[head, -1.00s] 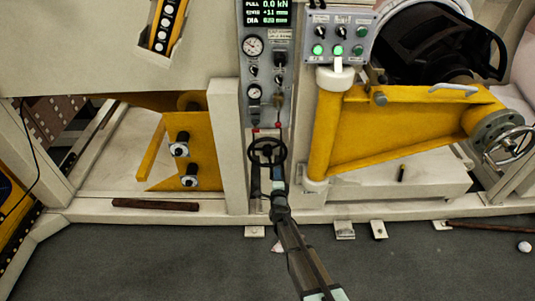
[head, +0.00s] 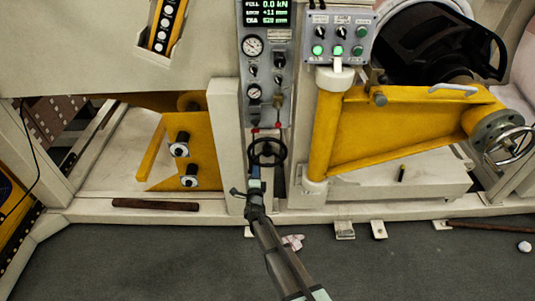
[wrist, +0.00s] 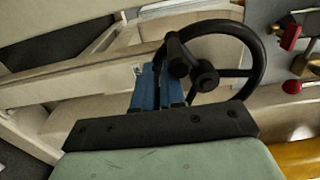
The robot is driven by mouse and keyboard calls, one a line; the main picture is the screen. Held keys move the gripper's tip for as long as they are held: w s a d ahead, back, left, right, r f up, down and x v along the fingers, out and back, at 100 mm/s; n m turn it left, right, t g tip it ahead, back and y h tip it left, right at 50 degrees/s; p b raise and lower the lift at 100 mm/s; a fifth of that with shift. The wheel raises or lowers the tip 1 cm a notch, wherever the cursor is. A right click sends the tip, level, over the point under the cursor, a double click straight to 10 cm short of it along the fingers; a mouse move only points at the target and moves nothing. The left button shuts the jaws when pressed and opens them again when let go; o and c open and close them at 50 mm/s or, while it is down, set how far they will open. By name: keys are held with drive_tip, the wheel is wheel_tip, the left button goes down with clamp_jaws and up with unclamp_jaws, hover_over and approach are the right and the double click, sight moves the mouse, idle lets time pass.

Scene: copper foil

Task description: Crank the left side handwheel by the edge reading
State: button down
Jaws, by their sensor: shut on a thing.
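The black handwheel (head: 285,151) stands upright on the front of the machine, below the gauge panel; its rim and spokes also show in the wrist view (wrist: 259,62). My gripper (head: 254,176) is at the lower left of the wheel. In the wrist view its blue fingers (wrist: 160,86) are shut on the black crank handle (wrist: 181,57) at the rim; the fingers hide part of the grip. The readout (head: 265,13) above the panel shows 0.0 kN on top and an edge line that looks like +11 mm, in small blurred characters.
The gauge panel (head: 283,75) with red-tipped levers is just above the wheel. A yellow swing arm (head: 410,128) stands to the right, a yellow bracket (head: 195,150) to the left. A beige post (head: 228,150) is close on the wheel's left.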

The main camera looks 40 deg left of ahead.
wheel_tip(320, 180, up, 12)
drive_tip(key=s, duration=0.1)
drive_tip(key=w+d+r, duration=0.3)
drive_tip(key=w, duration=0.1)
drive_tip(key=w+d+f, duration=0.6)
drive_tip(key=f, duration=0.3)
drive_tip(key=shift+w+d, duration=0.4)
idle(1.2)
drive_tip(key=shift+f, duration=0.1)
